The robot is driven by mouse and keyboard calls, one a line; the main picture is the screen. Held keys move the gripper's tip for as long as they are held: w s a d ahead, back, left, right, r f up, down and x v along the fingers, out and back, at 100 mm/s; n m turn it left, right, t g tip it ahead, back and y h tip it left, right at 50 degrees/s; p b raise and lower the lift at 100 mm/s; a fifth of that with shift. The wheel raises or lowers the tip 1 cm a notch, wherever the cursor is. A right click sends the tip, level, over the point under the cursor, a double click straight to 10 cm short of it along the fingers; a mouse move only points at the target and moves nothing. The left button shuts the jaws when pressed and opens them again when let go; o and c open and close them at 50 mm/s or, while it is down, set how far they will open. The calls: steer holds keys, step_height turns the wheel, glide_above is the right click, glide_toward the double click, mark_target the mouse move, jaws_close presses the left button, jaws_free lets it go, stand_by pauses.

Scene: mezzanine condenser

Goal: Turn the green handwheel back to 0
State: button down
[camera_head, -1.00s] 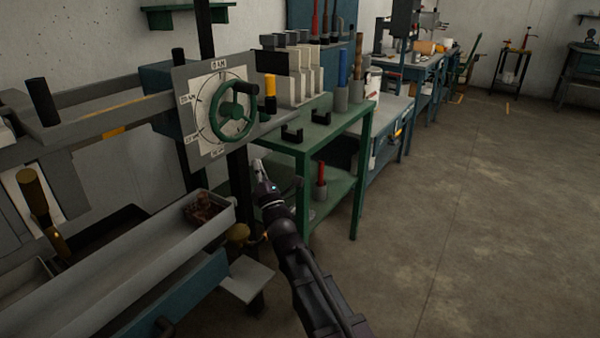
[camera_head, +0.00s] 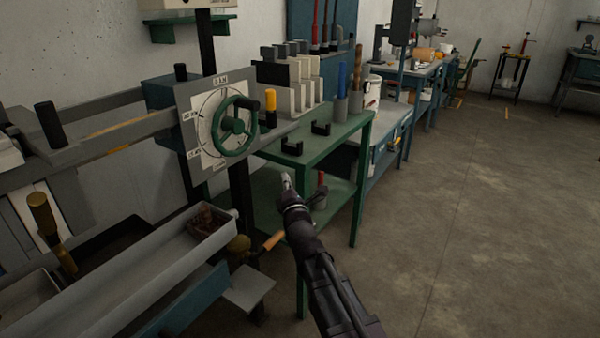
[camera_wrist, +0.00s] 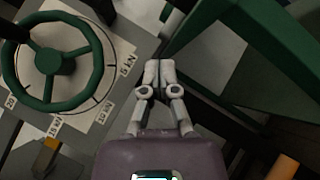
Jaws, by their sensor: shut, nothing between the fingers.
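The green handwheel (camera_head: 234,126) stands upright in front of a white dial plate (camera_head: 208,160) with kN marks, the 0 kN mark at its top. A dark knob projects from the wheel's upper right rim. My gripper (camera_head: 287,182) is to the right of and below the wheel in the head view, apart from it. In the wrist view the handwheel (camera_wrist: 60,62) fills the upper left, and my gripper (camera_wrist: 160,68) shows shut and empty, pointing past its right side. The lower dial marks show there too. A pointer is not clear in either view.
A green table (camera_head: 340,135) with black brackets and file holders stands right behind my gripper. A grey trough (camera_head: 130,265) lies below the dial at the left. The floor (camera_head: 480,220) to the right is clear.

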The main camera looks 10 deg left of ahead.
steer(key=w+d+m+g+p, duration=0.1)
steer(key=g+p, duration=0.1)
steer(key=p, duration=0.1)
steer(key=w+d+m+g+h+p, duration=0.1)
steer(key=w+d+g+p, duration=0.1)
steer(key=p, duration=0.1)
steer(key=shift+w+d+f+g, duration=0.1)
steer(key=shift+w+f+g, duration=0.05)
steer(key=shift+f+g, duration=0.2)
steer(key=shift+f, duration=0.1)
steer(key=shift+m, duration=0.3)
